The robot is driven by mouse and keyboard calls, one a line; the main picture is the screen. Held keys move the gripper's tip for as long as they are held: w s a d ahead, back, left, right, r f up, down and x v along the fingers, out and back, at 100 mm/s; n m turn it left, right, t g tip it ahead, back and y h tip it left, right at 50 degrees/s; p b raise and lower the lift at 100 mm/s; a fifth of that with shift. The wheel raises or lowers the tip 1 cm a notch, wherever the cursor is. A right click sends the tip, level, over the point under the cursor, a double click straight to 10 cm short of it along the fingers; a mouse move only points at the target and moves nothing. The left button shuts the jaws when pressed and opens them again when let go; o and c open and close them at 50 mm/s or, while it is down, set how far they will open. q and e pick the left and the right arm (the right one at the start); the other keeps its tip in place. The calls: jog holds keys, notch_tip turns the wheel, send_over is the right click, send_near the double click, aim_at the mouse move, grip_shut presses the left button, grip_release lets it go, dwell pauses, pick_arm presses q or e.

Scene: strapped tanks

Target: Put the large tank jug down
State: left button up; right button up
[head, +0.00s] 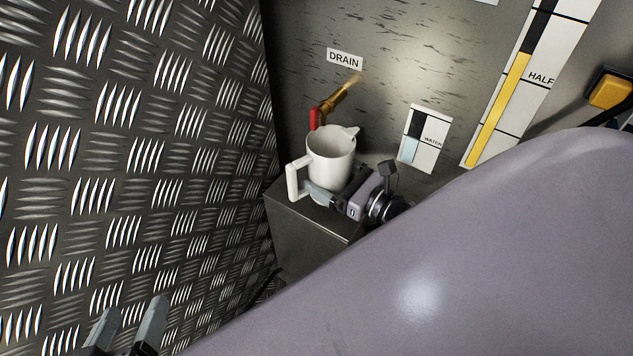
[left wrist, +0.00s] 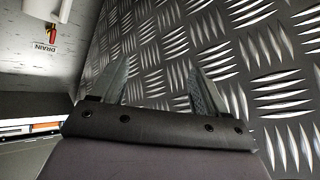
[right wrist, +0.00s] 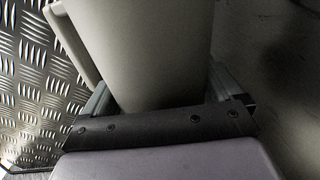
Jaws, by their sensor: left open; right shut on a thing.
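The large jug (head: 330,157) is off-white, with a spout at the upper right and a handle on its left side. It looks upright in the head view, over a grey ledge (head: 312,226); I cannot tell whether its base touches the ledge. My right gripper (head: 343,192) is shut on the lower body of the jug. In the right wrist view the jug (right wrist: 152,50) fills the space between the fingers, and its base is hidden. My left gripper (head: 128,328) is open and empty at the lower left; its spread fingers (left wrist: 160,85) show in the left wrist view.
A brass drain tap (head: 338,100) with a red handle is on the wall just above the jug, under a DRAIN label (head: 345,60). A WATER gauge card (head: 424,139) is to the right. A tread-plate wall (head: 140,150) bounds the left. My purple-grey arm covers the lower right.

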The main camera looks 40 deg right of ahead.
jog(key=x, duration=0.3)
jog(key=shift+b, duration=0.3)
notch_tip(320, 180, down, 3)
jog(key=shift+w+r+b, duration=0.1)
jog(key=shift+r+b, duration=0.05)
jog(key=shift+b, duration=0.75)
jog(key=shift+f, duration=0.35)
pick_arm(q)
jog(key=shift+s+a+m+t+y, duration=0.15)
jog(key=shift+a+m+t, duration=0.15)
jog(key=shift+a, duration=0.2)
jog(key=shift+s+a+m+t+y, duration=0.1)
jog(key=shift+a+m+t+y, duration=0.15)
jog(key=shift+a, duration=0.2)
pick_arm(e)
jog(key=shift+f+b, duration=0.2)
jog(key=shift+b, duration=0.1)
jog(key=o, duration=0.9)
